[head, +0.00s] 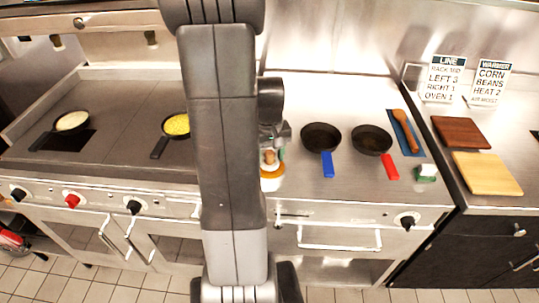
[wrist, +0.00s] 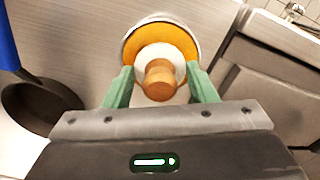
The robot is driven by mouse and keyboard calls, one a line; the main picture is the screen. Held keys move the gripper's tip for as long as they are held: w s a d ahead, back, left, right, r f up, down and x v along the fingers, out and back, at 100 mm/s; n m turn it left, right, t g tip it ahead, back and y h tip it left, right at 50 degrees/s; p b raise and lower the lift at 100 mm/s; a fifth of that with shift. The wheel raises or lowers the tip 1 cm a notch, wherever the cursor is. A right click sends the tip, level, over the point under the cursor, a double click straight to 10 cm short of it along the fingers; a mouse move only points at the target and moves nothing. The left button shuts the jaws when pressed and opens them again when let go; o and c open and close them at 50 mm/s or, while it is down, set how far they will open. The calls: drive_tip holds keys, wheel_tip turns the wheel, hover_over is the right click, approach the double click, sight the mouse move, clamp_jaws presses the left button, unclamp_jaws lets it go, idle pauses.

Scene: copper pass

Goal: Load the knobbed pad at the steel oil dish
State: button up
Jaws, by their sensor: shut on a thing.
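The knobbed pad, a round white pad with a brown wooden knob (wrist: 160,80), is between the green fingers of my gripper (wrist: 161,88). My gripper is shut on it by the knob. The steel oil dish (wrist: 182,31), round with a thin steel rim and orange oil, lies right behind the pad in the wrist view. The pad covers the middle of the oil; I cannot tell whether it touches it. In the head view the dish (head: 272,184) stands near the counter's front edge, with the knob (head: 269,157) above it. My arm hides part of this area.
A blue-handled pan (head: 321,137) and a red-handled pan (head: 371,139) stand right of the dish. Beyond them are a wooden spoon (head: 405,130) on a blue mat, a green-and-white item (head: 427,173) and two boards. Two filled pans stand on the left griddle.

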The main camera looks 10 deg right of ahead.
sight(270, 152)
drive_tip(key=shift+f+b, duration=0.45)
drive_tip(key=shift+f, duration=0.1)
idle(1.5)
drive_tip(key=shift+r+p, duration=2.7)
drive_tip(key=shift+r, duration=0.9)
drive_tip(key=shift+f, duration=0.1)
